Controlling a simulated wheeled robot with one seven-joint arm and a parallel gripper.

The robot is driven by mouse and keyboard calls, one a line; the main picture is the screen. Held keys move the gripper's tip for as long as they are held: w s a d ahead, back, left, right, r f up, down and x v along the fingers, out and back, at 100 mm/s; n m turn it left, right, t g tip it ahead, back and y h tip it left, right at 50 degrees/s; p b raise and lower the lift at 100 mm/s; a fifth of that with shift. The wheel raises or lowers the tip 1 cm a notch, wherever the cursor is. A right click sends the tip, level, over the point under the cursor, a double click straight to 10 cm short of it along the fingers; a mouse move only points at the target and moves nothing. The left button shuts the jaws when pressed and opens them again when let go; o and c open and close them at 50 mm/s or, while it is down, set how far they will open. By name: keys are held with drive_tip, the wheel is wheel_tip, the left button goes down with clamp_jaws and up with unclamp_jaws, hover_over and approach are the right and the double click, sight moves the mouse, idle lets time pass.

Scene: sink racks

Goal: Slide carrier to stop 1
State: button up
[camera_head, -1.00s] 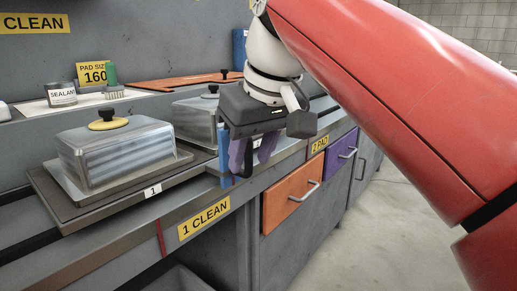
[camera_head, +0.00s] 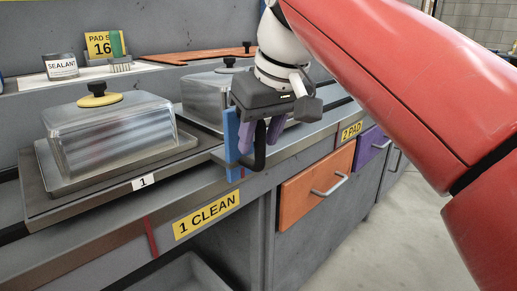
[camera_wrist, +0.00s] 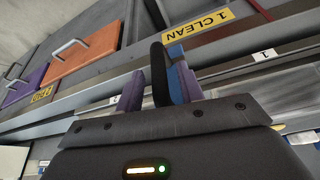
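The carrier shows as an upright blue plate (camera_head: 231,142) with a black handle (camera_head: 259,150) on the front rail, just right of the yellow "1 CLEAN" label (camera_head: 207,215). My gripper (camera_head: 262,137) has purple fingers, one on each side of the handle. In the wrist view, the handle (camera_wrist: 159,72) and blue plate (camera_wrist: 176,75) stand between the parted fingers (camera_wrist: 162,88); a gap shows beside the handle. A red mark (camera_head: 151,237) on the rail lies left of the carrier, below the white "1" tag (camera_head: 143,182).
A metal box with a yellow-and-black knob (camera_head: 108,130) stands on a tray (camera_head: 45,195) behind the rail at left. Another metal box (camera_head: 205,95) is behind my gripper. Orange (camera_head: 316,185) and purple (camera_head: 371,148) drawers lie below, right. The rail's front between carrier and red mark looks clear.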

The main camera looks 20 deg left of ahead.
drive_tip(key=shift+x, duration=0.95)
drive_tip(key=shift+c, duration=0.5)
clamp_jaws()
